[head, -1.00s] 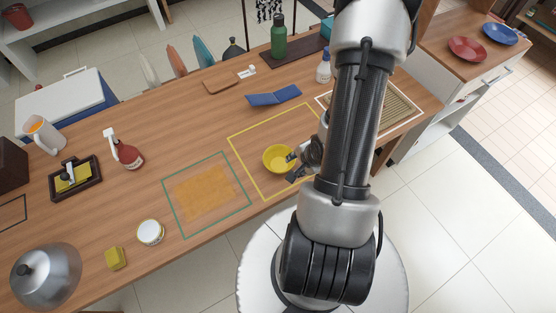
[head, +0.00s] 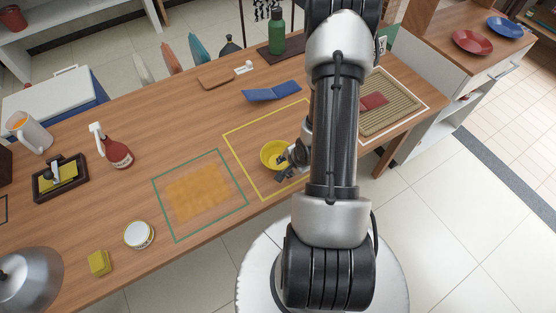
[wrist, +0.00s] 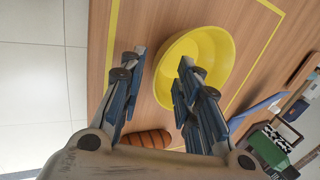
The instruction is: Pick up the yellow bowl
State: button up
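The yellow bowl (head: 271,152) stands upright on the wooden table, inside a yellow outlined square. In the wrist view the bowl (wrist: 215,50) fills the upper middle and looks empty. My gripper (head: 284,169) is at the bowl's right, near side. In the wrist view my gripper (wrist: 160,76) is open, with one finger over the bowl's inside and the other outside it. The near rim lies between the fingertips. I cannot tell whether either finger touches the bowl.
A blue folded object (head: 272,92) lies behind the bowl. An orange patch in a green outline (head: 214,156) is at the left. A ribbed mat (head: 402,108) is at the right. A brown rounded item (wrist: 146,138) shows below the fingers. A green bottle (head: 277,32) stands farther back.

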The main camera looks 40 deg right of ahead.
aim_at(286, 167)
jog(key=b+x, duration=0.1)
jog(key=x, duration=0.3)
jog(key=shift+s+d, duration=0.1)
jog(key=shift+c, duration=0.2)
grip_shut()
